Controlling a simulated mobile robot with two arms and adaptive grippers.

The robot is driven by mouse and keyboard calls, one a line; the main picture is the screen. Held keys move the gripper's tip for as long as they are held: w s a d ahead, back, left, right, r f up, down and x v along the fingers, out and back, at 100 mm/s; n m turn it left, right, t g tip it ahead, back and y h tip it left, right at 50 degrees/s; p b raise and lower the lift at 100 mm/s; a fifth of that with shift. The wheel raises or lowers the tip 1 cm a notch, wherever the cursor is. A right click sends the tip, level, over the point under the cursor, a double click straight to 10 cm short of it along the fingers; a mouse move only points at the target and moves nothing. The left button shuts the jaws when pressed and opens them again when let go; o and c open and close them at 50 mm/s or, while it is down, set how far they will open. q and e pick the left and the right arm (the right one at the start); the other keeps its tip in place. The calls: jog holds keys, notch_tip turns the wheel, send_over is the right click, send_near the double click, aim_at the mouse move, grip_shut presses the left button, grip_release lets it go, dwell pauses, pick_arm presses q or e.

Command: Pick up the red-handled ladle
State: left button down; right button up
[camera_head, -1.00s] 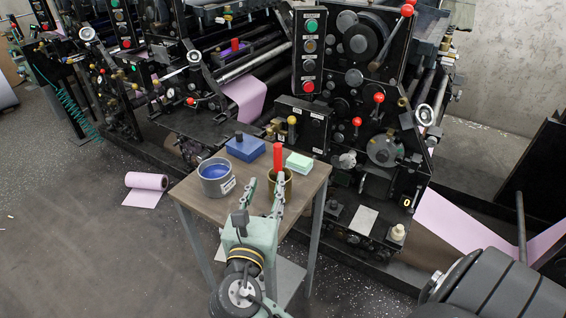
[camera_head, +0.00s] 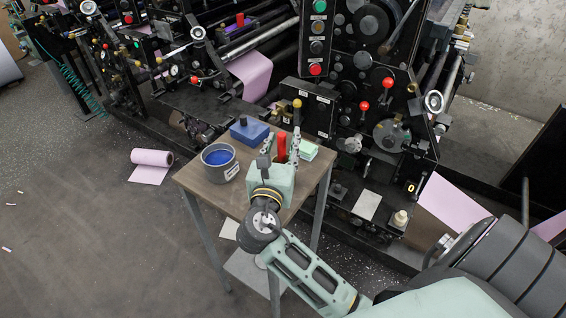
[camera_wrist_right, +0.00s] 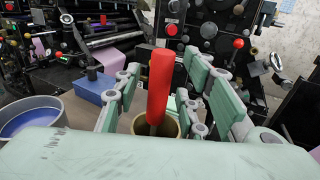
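The ladle's red handle (camera_head: 282,147) stands upright above the small table, partly hidden by my gripper in the head view. In the right wrist view the red handle (camera_wrist_right: 160,82) rises out of a brass-coloured pot (camera_wrist_right: 140,124), between my fingers. My right gripper (camera_head: 281,142) is open, with one finger on each side of the handle. In the wrist view the fingers of the right gripper (camera_wrist_right: 164,90) show gaps to the handle on both sides. The ladle's bowl is hidden inside the pot. My left gripper is not in view.
The small table (camera_head: 208,191) also bears a grey pot of blue ink (camera_head: 220,162), a blue box (camera_head: 250,131) and a green block (camera_head: 308,150). A black printing press (camera_head: 345,110) stands close behind. A pink roll (camera_head: 151,157) lies on the floor at left.

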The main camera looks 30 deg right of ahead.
jog(key=shift+a, duration=0.1)
jog(key=shift+c, duration=0.3)
grip_shut()
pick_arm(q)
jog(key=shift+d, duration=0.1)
